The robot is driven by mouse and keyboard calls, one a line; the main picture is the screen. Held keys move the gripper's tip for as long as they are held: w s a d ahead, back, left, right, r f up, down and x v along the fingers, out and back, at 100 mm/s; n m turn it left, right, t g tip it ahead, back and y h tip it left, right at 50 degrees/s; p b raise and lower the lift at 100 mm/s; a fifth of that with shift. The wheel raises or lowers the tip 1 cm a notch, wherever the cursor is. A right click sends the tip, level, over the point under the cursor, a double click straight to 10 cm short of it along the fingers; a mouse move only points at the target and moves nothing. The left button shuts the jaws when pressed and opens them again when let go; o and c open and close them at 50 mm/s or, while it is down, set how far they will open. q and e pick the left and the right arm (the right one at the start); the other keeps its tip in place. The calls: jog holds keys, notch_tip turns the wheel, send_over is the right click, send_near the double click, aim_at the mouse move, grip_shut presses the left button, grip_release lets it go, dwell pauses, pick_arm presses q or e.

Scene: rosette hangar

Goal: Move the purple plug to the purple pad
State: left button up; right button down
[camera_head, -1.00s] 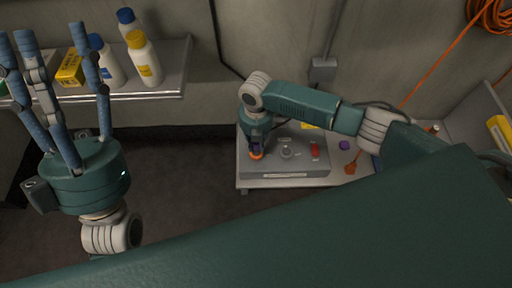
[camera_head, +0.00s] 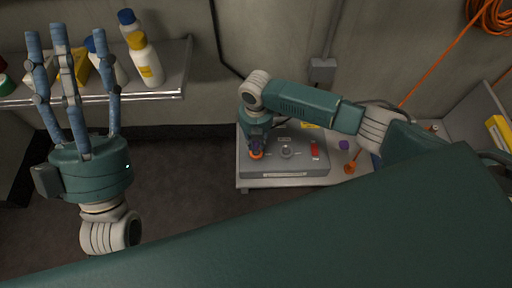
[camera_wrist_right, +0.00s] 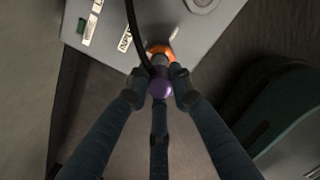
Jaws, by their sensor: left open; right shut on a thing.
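The purple plug (camera_wrist_right: 160,88) is between the fingertips of my right gripper (camera_wrist_right: 160,93) in the right wrist view. A black cable passes close by it. The plug is at the orange ring (camera_wrist_right: 161,51) on the grey panel box; I cannot tell whether it is seated or just clear. In the head view my right gripper (camera_head: 256,146) points down at the ring, at the box's left end. A small purple patch (camera_head: 343,145), perhaps the purple pad, lies right of the box. My left gripper (camera_head: 62,40) is open and empty, fingers up, at the left.
The grey panel box (camera_head: 285,168) carries a round knob (camera_head: 287,152) and a red switch (camera_head: 315,151). An orange item (camera_head: 350,168) lies right of it. A shelf (camera_head: 160,92) with bottles is behind my left gripper. Orange cable hangs on the wall.

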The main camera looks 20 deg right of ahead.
jog(key=shift+r+p, duration=0.85)
jog(key=shift+p, duration=0.05)
pick_arm(q)
jog(key=w+f+g+y, duration=0.2)
jog(key=w+f+g, duration=0.4)
jog(key=f, duration=0.4)
jog(key=shift+w+d, duration=0.3)
jog(key=shift+w, duration=0.1)
pick_arm(e)
jog(key=shift+r, duration=0.25)
dwell(0.6)
pick_arm(q)
jog(key=shift+f, duration=0.1)
